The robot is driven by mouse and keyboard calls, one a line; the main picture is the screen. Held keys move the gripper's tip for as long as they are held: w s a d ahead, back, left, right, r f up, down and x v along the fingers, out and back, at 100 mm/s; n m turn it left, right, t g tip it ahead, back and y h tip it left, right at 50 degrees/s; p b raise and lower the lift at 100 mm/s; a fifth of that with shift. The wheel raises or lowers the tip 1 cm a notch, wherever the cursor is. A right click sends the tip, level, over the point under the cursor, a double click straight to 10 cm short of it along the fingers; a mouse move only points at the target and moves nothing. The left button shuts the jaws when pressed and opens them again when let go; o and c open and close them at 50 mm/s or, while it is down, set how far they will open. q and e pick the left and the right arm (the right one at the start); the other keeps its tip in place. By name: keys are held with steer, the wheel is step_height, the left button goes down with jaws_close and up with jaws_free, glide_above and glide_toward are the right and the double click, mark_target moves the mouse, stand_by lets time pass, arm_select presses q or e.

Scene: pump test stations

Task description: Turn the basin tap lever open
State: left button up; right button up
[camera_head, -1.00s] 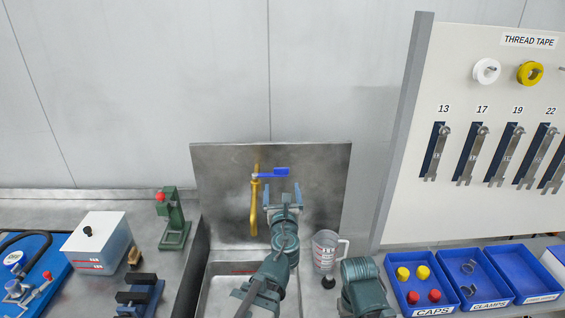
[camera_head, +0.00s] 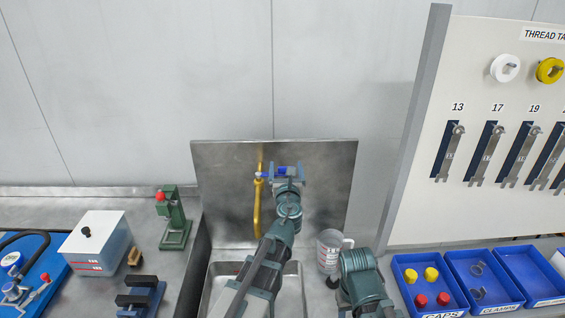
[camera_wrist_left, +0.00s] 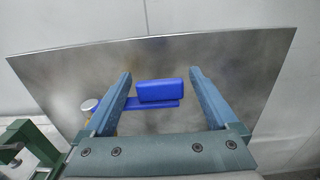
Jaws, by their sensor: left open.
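The brass basin tap (camera_head: 257,208) stands against the metal splash panel, its spout hanging down. Its blue lever (camera_head: 281,171) points right from the tap top and is partly hidden by my gripper. In the left wrist view the blue lever (camera_wrist_left: 160,92) lies between the two fingers, with a visible gap on each side. My left gripper (camera_head: 288,170) is open at the lever; it also shows in the left wrist view (camera_wrist_left: 160,76). Whether a finger touches the lever I cannot tell. My right gripper is not in view; only part of my right arm shows.
The sink basin (camera_head: 220,270) lies below the tap, with the metal panel (camera_head: 220,165) behind. A clear measuring jug (camera_head: 328,250) stands right of the basin. A green stand with a red knob (camera_head: 174,218) is at left. Blue bins (camera_head: 483,290) and a tool board are at right.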

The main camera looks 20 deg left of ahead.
arm_select(q)
steer(key=shift+x, duration=1.15)
jaws_close()
